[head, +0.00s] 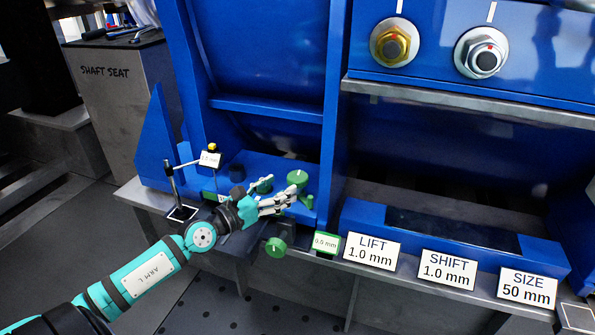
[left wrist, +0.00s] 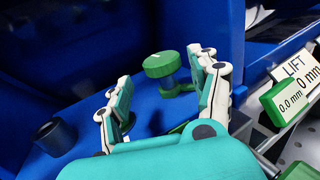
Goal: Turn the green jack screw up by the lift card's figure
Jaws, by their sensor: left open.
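A green screw with a round, upright knob (head: 297,177) stands on the blue ledge of the machine; a pale mark shows on its top. In the left wrist view the same knob (left wrist: 160,64) appears beyond and between my spread fingertips, with a gap on both sides. My left gripper (head: 279,193) is open and empty, just left of the knob. A second green knob (head: 275,246) faces forward below my gripper. The lift card (head: 372,251) reads "LIFT 1.0 mm". A green-framed readout (head: 325,242) reads 0.0 mm. My right gripper is out of view.
Shift card (head: 446,269) (1.0 mm) and size card (head: 527,288) (50 mm) stand right of the lift card. A thin post (head: 172,186) with a small tag rises left of my gripper. A blue upright (head: 335,120) stands behind. A dark cylinder (left wrist: 55,137) is at the wrist view's left.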

